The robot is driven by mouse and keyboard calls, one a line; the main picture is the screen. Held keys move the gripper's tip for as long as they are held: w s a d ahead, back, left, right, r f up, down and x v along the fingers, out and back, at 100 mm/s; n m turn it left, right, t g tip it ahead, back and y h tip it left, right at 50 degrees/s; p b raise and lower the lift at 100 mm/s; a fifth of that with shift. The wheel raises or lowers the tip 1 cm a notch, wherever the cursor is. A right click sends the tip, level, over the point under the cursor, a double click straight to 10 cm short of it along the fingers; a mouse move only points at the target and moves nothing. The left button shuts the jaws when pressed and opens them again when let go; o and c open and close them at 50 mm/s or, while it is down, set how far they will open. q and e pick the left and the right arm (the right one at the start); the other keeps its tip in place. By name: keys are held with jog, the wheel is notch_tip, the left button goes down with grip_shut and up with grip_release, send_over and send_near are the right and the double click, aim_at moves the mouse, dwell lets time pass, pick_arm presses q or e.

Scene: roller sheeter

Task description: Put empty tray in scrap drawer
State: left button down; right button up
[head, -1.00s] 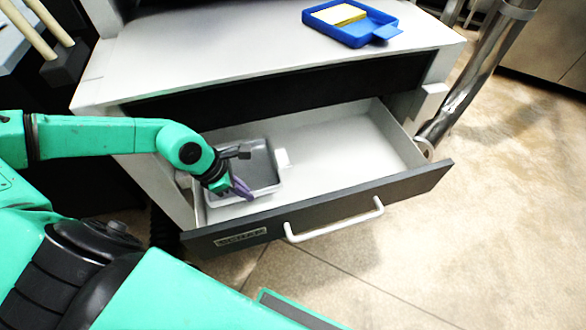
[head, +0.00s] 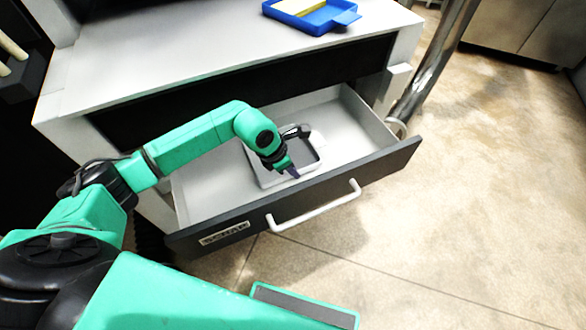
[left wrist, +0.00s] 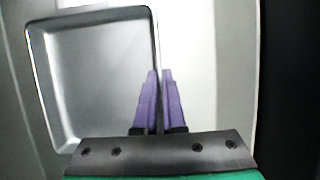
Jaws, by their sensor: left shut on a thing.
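The empty grey tray (head: 262,178) is inside the open scrap drawer (head: 215,188), near the middle behind the front panel. My left gripper (head: 292,172) reaches down into the drawer at the tray's near right side. In the left wrist view the tray (left wrist: 95,85) has a bare metal inside, and the purple fingers of the left gripper (left wrist: 160,95) are shut on its right wall. I cannot tell whether the tray rests on the drawer floor or hangs just above it. My right gripper is not in view.
The drawer's dark front has a white handle (head: 315,207) and a label (head: 224,234). A blue tray (head: 318,20) with a yellow block stands on the white top above. A metal post (head: 432,65) rises at the right. The drawer has free floor on both sides of the tray.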

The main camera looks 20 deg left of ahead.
pick_arm(q)
jog(key=shift+f, duration=0.2)
jog(key=c, duration=1)
grip_release()
jog(key=shift+r, duration=0.3)
jog(key=v, duration=1.1)
jog(key=shift+a+r, duration=0.2)
jog(key=shift+r, duration=0.1)
jog(key=shift+s, duration=0.1)
